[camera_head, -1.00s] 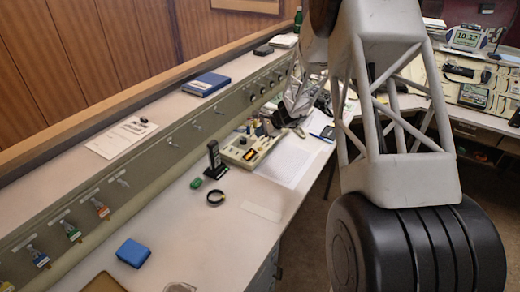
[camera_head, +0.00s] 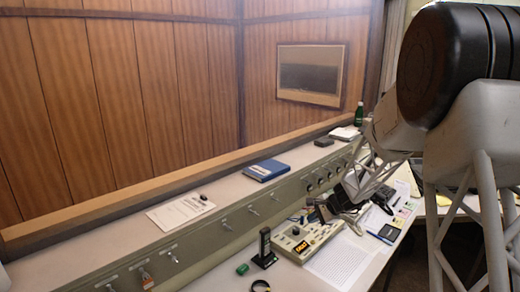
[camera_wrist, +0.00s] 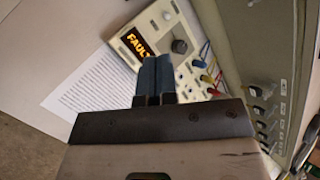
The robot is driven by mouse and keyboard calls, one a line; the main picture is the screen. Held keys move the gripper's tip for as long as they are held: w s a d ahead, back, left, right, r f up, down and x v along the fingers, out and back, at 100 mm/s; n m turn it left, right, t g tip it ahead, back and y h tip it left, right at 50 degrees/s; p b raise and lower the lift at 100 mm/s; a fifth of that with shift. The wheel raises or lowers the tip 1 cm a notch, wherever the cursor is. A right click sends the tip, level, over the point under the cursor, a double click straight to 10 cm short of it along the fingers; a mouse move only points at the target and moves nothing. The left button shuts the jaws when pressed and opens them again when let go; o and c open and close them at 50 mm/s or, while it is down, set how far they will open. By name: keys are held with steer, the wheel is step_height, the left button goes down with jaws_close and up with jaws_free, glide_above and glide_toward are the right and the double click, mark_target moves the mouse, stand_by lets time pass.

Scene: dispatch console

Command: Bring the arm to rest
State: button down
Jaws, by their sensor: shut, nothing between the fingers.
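My gripper (camera_wrist: 155,66) shows in the wrist view with its two dark blue fingers pressed together and nothing between them. The fingers point toward a beige device (camera_wrist: 150,35) with an orange "FAULT" display and a grey knob. In the head view my gripper (camera_head: 318,211) is small, above the desk beside the same beige device (camera_head: 303,238). My arm fills the right side of the head view and hides part of the room. Whether the fingers touch the device cannot be told.
A black handset (camera_head: 265,245) stands upright left of the device. A printed sheet (camera_head: 340,260) lies right of it. A switch panel (camera_head: 220,228) runs behind, under a ledge with a blue book (camera_head: 267,170).

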steer(key=s+a+r+n+g+h, duration=0.1)
steer(key=s+a+r+n, duration=0.25)
steer(key=s+r, duration=0.75)
steer(key=s+r+n+h, duration=0.2)
steer(key=s+n, duration=0.1)
steer(key=s, duration=0.9)
steer(key=s+d+r+n+h, duration=0.1)
steer(key=s+r+n+h, duration=0.1)
steer(key=s, duration=1.1)
steer(key=s+d+r+n+h, duration=0.1)
steer(key=s+n, duration=0.3)
steer(key=s, duration=0.8)
steer(key=shift+s+d+r+h, duration=0.2)
steer(key=shift+s+r+h, duration=0.2)
steer(key=shift+r+h, duration=0.4)
steer(key=c, duration=1.8)
jaws_free()
steer(key=shift+c, duration=0.2)
